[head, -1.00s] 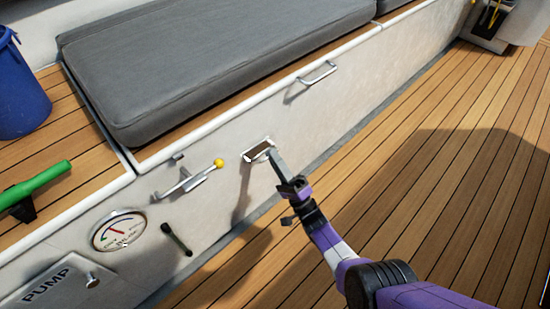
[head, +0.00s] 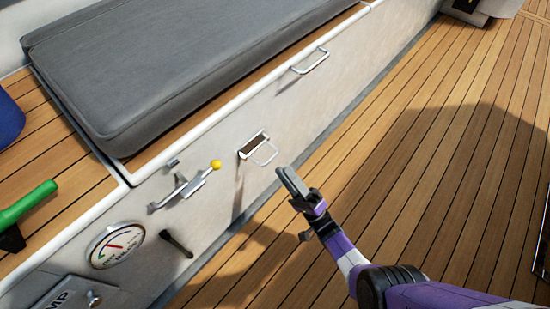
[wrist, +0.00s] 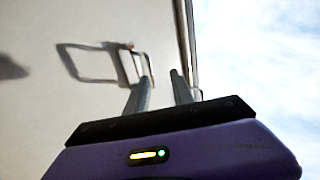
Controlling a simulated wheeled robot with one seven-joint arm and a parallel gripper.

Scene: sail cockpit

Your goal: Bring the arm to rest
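My purple arm reaches in from the lower right of the head view. Its gripper (head: 281,174) is held in the air over the deck, just right of a small recessed fitting (head: 253,144) in the white locker front. A thin metal loop (head: 266,155) stands out from that fitting, with a visible gap to my fingers. In the wrist view the two grey fingers (wrist: 163,78) are apart with nothing held between them. The loop (wrist: 133,62) shows beyond the left finger, and a dark loop-shaped shadow lies on the wall beside it.
A lever with a yellow knob (head: 215,165), a round gauge (head: 117,245) and a black handle (head: 176,243) are on the locker front. A grab rail (head: 310,62) is above right. A grey cushion (head: 180,75) lies on the bench. The teak deck (head: 430,170) at right is open.

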